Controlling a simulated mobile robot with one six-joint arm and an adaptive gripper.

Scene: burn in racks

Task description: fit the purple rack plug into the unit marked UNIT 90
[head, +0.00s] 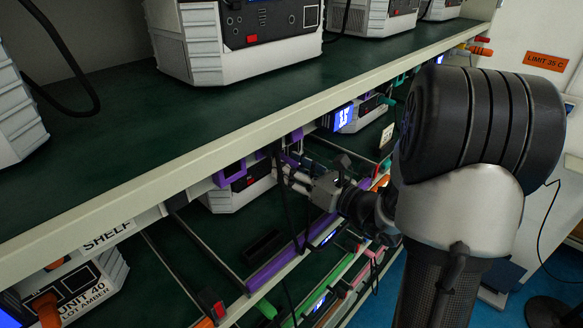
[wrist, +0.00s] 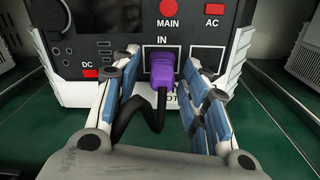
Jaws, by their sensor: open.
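The purple rack plug (wrist: 168,70) sits at the socket marked IN on a unit's dark front panel (wrist: 112,22) in the wrist view. Its black cable (wrist: 137,112) hangs down and bends to the left. My gripper (wrist: 163,78) is open, with one finger on each side of the plug and visible gaps between. In the head view my gripper (head: 303,178) reaches under the upper shelf, close to purple parts (head: 293,150) and a white unit (head: 238,192). No unit number is readable on the panel in front of me.
The panel carries a red MAIN button (wrist: 168,6), a red AC part (wrist: 214,8) and an empty-looking framed area right of IN. The upper shelf edge (head: 200,165) runs just above my gripper. A unit marked UNIT 40 (head: 75,285) stands at lower left.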

